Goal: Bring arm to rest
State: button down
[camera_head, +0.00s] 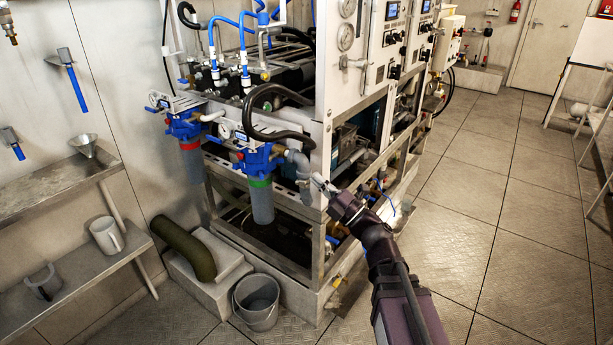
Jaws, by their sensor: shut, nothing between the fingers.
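My arm reaches up from the lower right of the head view. My gripper (324,188) is at its far end, small in the picture, and shut with nothing held. It is in front of the watermaker frame's near corner post, just right of the blue filter housing with the green ring (260,180). I cannot tell whether the fingertips touch the frame or pipe behind them. The watermaker (350,70) stands in the middle, with a white gauge panel and a metal frame.
A grey bucket (257,302) stands on the floor left of my arm. A second filter housing with a red ring (187,135) hangs further left. Wall shelves (75,270) hold a white jug (107,235) and a funnel (84,145). The floor at right (480,220) is clear.

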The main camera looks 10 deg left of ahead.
jog(key=shift+s+d+f, duration=0.15)
jog(key=shift+s+d, duration=0.05)
jog(key=shift+d, duration=0.3)
